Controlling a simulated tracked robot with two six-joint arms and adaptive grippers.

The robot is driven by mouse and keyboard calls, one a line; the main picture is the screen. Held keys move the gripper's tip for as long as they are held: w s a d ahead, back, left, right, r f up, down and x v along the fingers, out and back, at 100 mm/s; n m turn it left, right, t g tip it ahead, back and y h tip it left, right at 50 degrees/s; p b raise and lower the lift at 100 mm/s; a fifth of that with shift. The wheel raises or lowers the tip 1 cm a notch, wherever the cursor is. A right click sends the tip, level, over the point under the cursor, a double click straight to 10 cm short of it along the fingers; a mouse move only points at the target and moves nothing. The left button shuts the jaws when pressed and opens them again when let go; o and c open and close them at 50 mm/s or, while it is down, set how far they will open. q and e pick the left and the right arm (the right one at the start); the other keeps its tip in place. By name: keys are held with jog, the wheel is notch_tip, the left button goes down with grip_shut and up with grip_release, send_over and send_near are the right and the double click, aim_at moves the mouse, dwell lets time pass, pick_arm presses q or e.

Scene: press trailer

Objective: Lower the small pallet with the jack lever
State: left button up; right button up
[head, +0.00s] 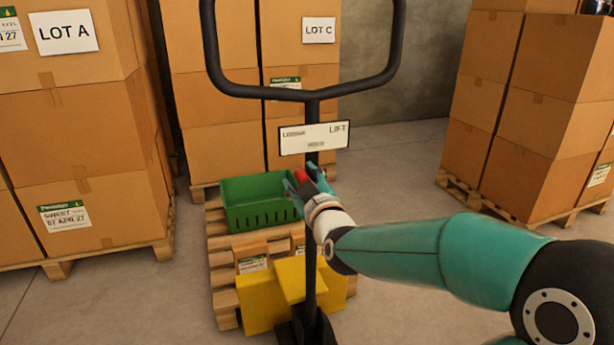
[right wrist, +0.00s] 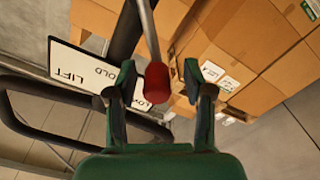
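The pallet jack's black handle (head: 312,110) stands upright in the middle of the head view. A sign reading LIFT (head: 315,137) is fixed to it. The lever's red knob (head: 301,176) also shows in the right wrist view (right wrist: 157,84), on a thin metal rod. My right gripper (head: 306,181) is open, with one finger on each side of the knob and visible gaps between. The small wooden pallet (head: 222,268) is behind the handle, over the yellow jack body (head: 262,302). Its height off the floor is hard to tell. My left gripper is not in view.
A green crate (head: 258,215) and small boxes (head: 252,258) sit on the small pallet. Tall carton stacks stand at left, LOT A (head: 85,130), behind, LOT C (head: 235,110), and at right (head: 540,110). Bare floor (head: 410,165) lies right of the jack.

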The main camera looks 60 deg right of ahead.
jog(key=shift+s, duration=0.1)
jog(key=v, duration=0.7)
jog(key=shift+a, duration=0.2)
dwell(0.3)
